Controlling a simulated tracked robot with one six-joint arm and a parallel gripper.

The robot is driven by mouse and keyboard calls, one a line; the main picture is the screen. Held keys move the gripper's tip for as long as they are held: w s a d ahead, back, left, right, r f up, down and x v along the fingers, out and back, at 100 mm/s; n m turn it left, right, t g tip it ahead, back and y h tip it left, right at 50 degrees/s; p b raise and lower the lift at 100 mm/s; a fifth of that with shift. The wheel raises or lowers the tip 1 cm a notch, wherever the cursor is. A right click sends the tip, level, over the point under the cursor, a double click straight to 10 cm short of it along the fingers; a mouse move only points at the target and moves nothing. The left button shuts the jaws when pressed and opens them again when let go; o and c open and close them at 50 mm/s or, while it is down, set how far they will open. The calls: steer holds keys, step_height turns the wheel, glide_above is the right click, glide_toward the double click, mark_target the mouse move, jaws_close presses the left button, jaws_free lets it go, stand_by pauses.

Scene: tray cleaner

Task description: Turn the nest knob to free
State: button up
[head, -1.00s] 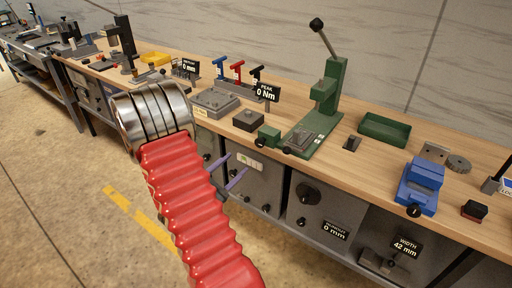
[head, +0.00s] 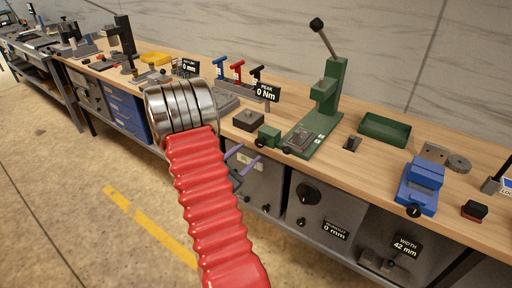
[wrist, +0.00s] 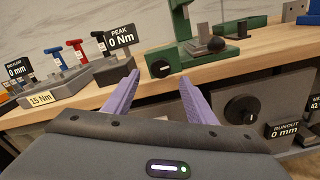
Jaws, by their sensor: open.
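A black knob with a white mark (wrist: 161,69) sits on the front of a small green block (wrist: 176,58) at the bench edge, by the green lever press (head: 318,110). I take it for the nest knob, but no label on it is readable. In the head view the block (head: 269,136) stands left of the press base. My gripper (wrist: 158,76) is open and empty, its two purple fingers pointing toward the bench edge. In the wrist view the knob appears just beyond and between the fingertips, apart from them. In the head view the fingers (head: 251,160) show below the block, partly hidden by my arm.
A larger black dial (head: 308,194) is on the grey panel below the bench. A dark block with the "PEAK 0 Nm" sign (head: 266,92) stands left of the press. A blue vise (head: 421,188) and green tray (head: 385,129) lie right. The bench edge (wrist: 80,121) is close.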

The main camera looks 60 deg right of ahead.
mark_target(258, 144)
steer(key=shift+s+d, duration=0.15)
steer(key=shift+d, duration=0.9)
steer(key=shift+s+d, duration=0.2)
steer(key=shift+d, duration=0.8)
steer(key=shift+s+d, duration=0.15)
steer(key=shift+d, duration=0.9)
steer(key=shift+c, duration=0.2)
